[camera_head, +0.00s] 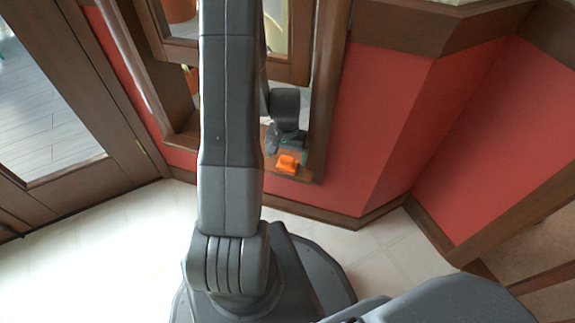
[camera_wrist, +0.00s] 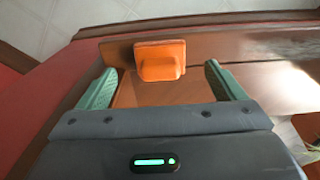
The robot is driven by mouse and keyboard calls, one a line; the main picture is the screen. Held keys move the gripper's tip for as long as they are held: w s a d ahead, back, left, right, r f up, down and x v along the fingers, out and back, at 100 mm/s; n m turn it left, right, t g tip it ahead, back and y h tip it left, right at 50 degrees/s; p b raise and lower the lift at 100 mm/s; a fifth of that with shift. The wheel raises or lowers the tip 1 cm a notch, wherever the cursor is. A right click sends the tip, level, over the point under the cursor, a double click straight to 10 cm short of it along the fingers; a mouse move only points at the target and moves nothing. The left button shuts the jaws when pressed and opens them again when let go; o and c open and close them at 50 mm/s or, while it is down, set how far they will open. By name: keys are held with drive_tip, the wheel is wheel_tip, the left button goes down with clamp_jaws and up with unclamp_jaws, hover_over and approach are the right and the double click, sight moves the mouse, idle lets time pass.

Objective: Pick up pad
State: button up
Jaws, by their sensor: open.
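An orange block-like object, which may be the pad (camera_head: 287,164), sits on a narrow brown wooden ledge low by the red wall. In the wrist view the same orange pad (camera_wrist: 159,60) lies ahead, between the lines of my two green fingers and a little beyond their tips. My gripper (camera_wrist: 165,78) is open and empty, with one finger on each side.
The wooden ledge (camera_wrist: 205,88) carries the pad close to its edge. Red wall panels (camera_head: 365,110) and brown wooden trim stand around it. A glass-paned door (camera_head: 50,110) is at the left. Pale floor (camera_head: 385,265) lies open in front of the wall.

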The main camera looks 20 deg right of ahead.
sight(287, 159)
wheel_tip(287, 159, down, 4)
drive_tip(key=shift+f+b, duration=0.2)
drive_tip(key=shift+b, duration=0.65)
drive_tip(key=shift+w+r, duration=0.1)
drive_tip(key=c, duration=1.1)
drive_tip(key=shift+d+r, duration=0.1)
drive_tip(key=shift+r, duration=0.05)
wheel_tip(287, 159, up, 4)
drive_tip(key=shift+f+p, duration=0.1)
drive_tip(key=shift+p, duration=1.1)
drive_tip(key=a, duration=0.6)
drive_tip(key=s+a+p, duration=0.1)
drive_tip(key=a, duration=0.5)
drive_tip(key=a+p, duration=0.1)
drive_tip(key=a, duration=0.5)
drive_tip(key=shift+s+f, duration=0.25)
drive_tip(key=shift+f, duration=0.05)
